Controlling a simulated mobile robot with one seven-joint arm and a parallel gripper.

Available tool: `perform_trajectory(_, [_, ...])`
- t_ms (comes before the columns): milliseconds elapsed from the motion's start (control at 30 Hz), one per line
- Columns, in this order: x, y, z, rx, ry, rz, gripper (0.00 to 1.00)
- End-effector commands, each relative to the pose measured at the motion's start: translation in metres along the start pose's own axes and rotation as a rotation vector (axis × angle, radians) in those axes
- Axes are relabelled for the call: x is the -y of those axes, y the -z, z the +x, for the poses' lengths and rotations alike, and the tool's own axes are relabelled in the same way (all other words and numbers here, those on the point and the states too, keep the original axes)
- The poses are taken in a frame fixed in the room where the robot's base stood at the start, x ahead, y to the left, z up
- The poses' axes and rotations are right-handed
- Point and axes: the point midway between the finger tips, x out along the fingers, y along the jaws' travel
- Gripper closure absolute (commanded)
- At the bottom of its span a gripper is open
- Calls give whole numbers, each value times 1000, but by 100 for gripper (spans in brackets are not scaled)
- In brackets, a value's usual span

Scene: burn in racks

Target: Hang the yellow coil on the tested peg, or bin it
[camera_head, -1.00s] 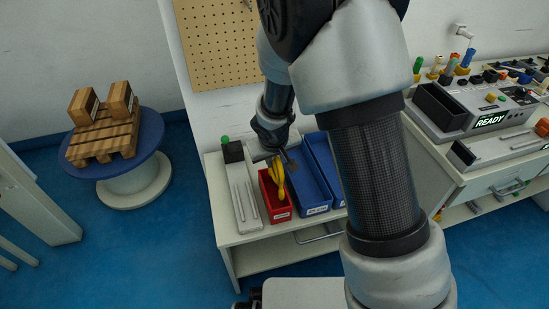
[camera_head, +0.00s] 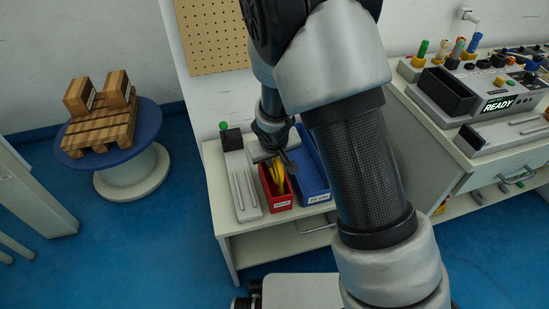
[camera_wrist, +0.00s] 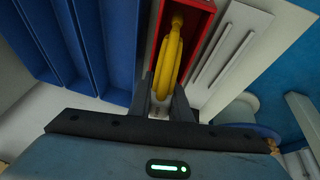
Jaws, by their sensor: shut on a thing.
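The yellow coil (camera_head: 278,177) hangs from my gripper (camera_head: 276,154) over the red bin (camera_head: 281,202), its lower part inside the bin's opening. In the wrist view the yellow coil (camera_wrist: 168,62) runs between the finger tips of my gripper (camera_wrist: 167,100), which is shut on it, and lies within the outline of the red bin (camera_wrist: 208,24). Whether the coil touches the bin floor cannot be told. A tested peg cannot be made out among the things in view.
Blue bins (camera_head: 312,180) stand right of the red bin. A grey slotted fixture (camera_head: 243,190) stands to its left, near a green button (camera_head: 223,126). A pegboard (camera_head: 209,40) is on the wall behind. A console reading READY (camera_head: 498,104) is at right.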

Motion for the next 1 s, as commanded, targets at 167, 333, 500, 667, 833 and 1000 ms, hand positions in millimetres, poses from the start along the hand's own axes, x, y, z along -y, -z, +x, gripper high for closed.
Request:
perform_trajectory(167, [0, 0, 0, 0, 0, 0, 100])
perform_trajectory(333, [0, -1, 2, 0, 0, -1, 100])
perform_trajectory(500, [1, -2, 5, 0, 0, -1, 100])
perform_trajectory(667, [1, -3, 7, 0, 0, -1, 100])
perform_trajectory(833, [1, -3, 7, 0, 0, -1, 100])
perform_trajectory(1000, [1, -3, 7, 0, 0, -1, 61])
